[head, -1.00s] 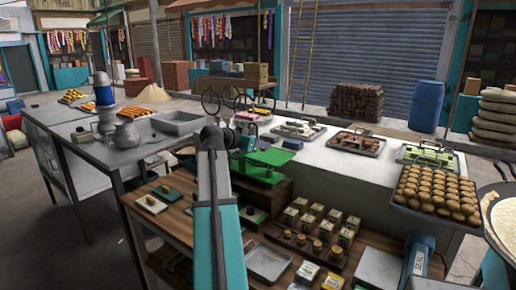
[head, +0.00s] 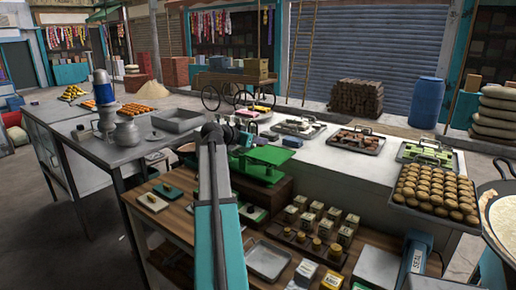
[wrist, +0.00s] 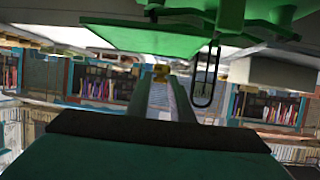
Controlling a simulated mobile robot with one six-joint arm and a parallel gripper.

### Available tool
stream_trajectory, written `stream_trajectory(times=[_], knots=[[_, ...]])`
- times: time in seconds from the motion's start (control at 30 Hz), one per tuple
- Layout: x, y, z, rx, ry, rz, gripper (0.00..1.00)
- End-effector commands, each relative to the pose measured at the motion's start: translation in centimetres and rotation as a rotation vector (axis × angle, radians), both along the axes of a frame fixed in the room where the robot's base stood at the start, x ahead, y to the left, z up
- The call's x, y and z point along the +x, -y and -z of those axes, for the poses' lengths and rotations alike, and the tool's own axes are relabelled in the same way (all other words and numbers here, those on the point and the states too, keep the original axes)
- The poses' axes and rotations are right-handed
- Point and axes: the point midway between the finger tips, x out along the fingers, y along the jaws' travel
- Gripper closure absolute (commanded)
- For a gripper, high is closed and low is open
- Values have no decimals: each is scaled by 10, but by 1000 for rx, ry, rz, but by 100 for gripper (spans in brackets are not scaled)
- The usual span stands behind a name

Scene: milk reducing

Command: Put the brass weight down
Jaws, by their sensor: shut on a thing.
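My gripper (wrist: 160,98) is shut on the brass weight (wrist: 161,73), a small yellow piece at the fingertips in the wrist view. In the head view my arm reaches to the green scale, and its dark joint hides the fingertips and the held weight. The green balance scale (head: 264,158) stands on a wooden box; its green plate (wrist: 120,37) fills the upper part of the wrist view, close to the fingers. I cannot tell whether the weight touches anything. Several other brass weights (head: 316,243) stand in a wooden rack on the lower shelf.
A metal tray (head: 268,261) lies in front of the rack. Small boxes (head: 320,209) stand behind it. The white counter (head: 340,172) carries sweet trays and a tray of round brown sweets (head: 437,190).

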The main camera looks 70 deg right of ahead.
Motion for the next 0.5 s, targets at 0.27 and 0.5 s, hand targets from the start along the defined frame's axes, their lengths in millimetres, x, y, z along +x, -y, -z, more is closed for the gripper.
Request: stream_trajectory(times=[0.27, 0.5], knots=[[-1, -2, 21, 1, -2, -1, 100], [-1, -2, 33, 0, -1, 0, 100]])
